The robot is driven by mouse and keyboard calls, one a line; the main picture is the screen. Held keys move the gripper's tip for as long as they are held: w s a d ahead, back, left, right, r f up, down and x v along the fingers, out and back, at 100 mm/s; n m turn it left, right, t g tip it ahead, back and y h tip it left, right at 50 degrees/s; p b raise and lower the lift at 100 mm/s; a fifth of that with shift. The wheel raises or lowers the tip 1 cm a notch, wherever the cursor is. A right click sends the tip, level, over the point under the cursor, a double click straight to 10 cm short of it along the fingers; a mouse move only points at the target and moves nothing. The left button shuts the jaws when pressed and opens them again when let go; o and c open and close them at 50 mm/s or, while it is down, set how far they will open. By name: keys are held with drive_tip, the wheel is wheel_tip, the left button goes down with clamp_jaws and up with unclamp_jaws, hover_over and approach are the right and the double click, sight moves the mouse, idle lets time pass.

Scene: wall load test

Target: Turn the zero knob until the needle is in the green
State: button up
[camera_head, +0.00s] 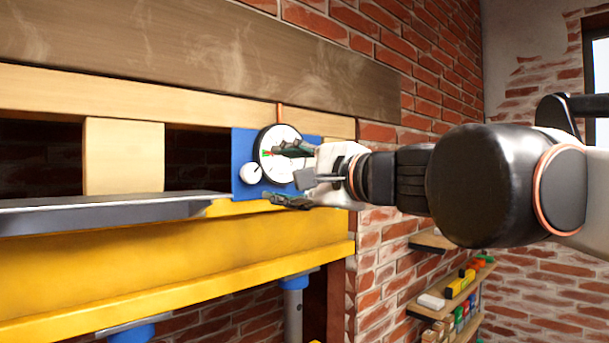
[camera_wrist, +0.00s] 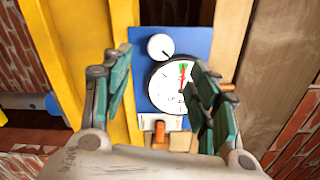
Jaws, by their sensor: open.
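The white zero knob (camera_head: 251,173) sits on a blue panel (camera_head: 240,190), beside a round white gauge (camera_head: 276,170) with a black rim. In the wrist view the knob (camera_wrist: 160,46) has a dark mark at its lower right, and the gauge (camera_wrist: 166,90) shows a green patch with red by it near its right side.
A yellow beam (camera_head: 150,258) and a grey metal ledge (camera_head: 100,212) run left below the panel. A wooden plank (camera_head: 200,55) crosses above. A small shelf (camera_head: 460,300) with coloured items hangs at the lower right. An orange peg (camera_wrist: 160,134) shows below the gauge in the wrist view.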

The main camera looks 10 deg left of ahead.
drive_tip(key=v, duration=0.3)
drive_tip(key=shift+s+d, duration=0.2)
drive_tip(key=s+d+f+n+g+h+b, duration=0.1)
drive_tip(key=s+d+f+n+h+b, duration=0.15)
drive_tip(key=f+b, duration=0.75)
drive_tip(key=s+d+f+n+g+h+b, duration=0.15)
drive_tip(key=d+f, duration=0.25)
drive_tip(key=f, duration=1.4)
drive_tip(key=s+d+f+n+h+b, duration=0.1)
drive_tip(key=s+d+f+n+b, duration=0.15)
drive_tip(key=f+b, duration=0.75)
drive_tip(key=s+d+f+n+h+b, duration=0.1)
drive_tip(key=s+d+f+h+b, duration=0.2)
drive_tip(key=f, duration=1.1)
drive_tip(key=s+d+f+n+g+h+b, duration=0.1)
drive_tip(key=d+f+b, duration=0.5)
drive_tip(key=f, duration=0.8)
drive_tip(key=s+d+f+n+g+h+b, duration=0.1)
drive_tip(key=s+d+f+h+b, duration=0.3)
drive_tip(key=d+f, duration=0.5)
wheel_tip(320, 180, down, 6)
drive_tip(key=shift+s+d+r+n+h+b, duration=0.2)
drive_tip(key=shift+s+n+h+b, duration=0.2)
drive_tip(key=shift+s+n+b, duration=0.2)
